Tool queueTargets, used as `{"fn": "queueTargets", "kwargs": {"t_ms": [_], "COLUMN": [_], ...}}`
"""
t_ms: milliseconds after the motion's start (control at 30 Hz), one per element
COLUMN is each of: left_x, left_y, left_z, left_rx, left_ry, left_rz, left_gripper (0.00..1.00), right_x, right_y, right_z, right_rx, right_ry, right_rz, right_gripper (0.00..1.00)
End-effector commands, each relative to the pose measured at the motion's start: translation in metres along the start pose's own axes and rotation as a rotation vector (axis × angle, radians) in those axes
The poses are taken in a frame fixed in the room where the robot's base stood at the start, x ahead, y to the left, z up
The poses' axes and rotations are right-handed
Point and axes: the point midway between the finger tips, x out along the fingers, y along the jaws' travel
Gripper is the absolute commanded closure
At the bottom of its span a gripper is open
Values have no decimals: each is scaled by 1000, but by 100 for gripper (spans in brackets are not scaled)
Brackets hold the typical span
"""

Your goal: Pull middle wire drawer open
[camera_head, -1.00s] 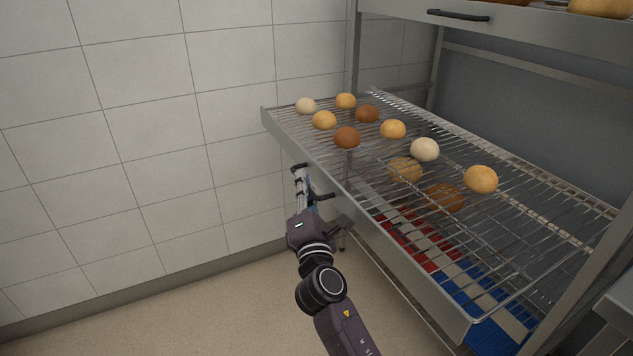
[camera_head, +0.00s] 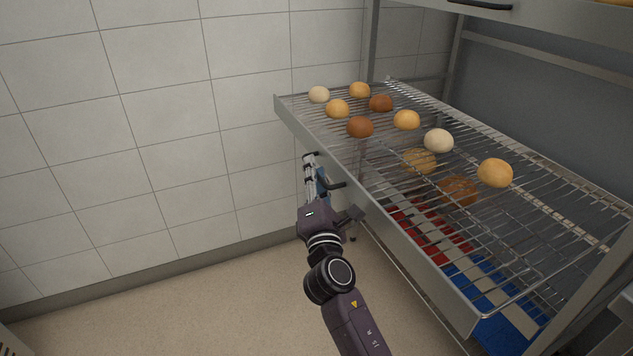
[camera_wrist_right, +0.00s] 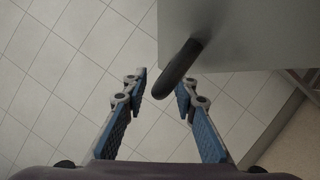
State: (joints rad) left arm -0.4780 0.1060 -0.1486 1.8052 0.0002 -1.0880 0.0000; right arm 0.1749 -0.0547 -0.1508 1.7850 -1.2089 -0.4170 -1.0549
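The middle wire drawer (camera_head: 400,222) is a metal-framed wire rack, extended well out from the unit, with several buns on its wires. Its dark handle (camera_head: 335,185) sticks out from the front panel. My right gripper (camera_head: 312,158) is at the front panel beside this handle. In the right wrist view the handle (camera_wrist_right: 178,68) comes down from the grey panel (camera_wrist_right: 245,35) and its end lies between the fingertips of my right gripper (camera_wrist_right: 161,92). The fingers are apart, with a gap showing at the left finger; contact at the right finger is unclear. My left gripper is out of view.
An upper drawer (camera_head: 560,18) with a dark handle (camera_head: 480,5) is above. Red (camera_head: 430,232) and blue (camera_head: 480,285) items show below the wires. A tiled wall (camera_head: 140,130) stands at the left. The floor (camera_head: 220,300) before the drawer is clear.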

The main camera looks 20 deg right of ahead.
Motion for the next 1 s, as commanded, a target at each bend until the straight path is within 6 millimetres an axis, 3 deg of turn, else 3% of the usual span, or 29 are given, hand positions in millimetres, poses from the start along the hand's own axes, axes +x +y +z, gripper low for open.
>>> {"fn": "queueTargets", "kwargs": {"t_ms": [167, 600, 800, 1000], "left_x": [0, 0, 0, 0], "left_y": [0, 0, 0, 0], "left_z": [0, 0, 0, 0], "left_rx": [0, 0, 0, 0], "left_ry": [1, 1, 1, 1], "left_rz": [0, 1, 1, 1], "left_gripper": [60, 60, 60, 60], "right_x": [-20, -98, -116, -119], "right_y": [-1, -1, -1, 0], "right_z": [-1, -1, -1, -1], "right_rx": [0, 0, -1, 1], "right_ry": [2, 2, 2, 1], "right_rz": [-2, -4, -3, -1], "right_gripper": [74, 74, 74, 74]}}
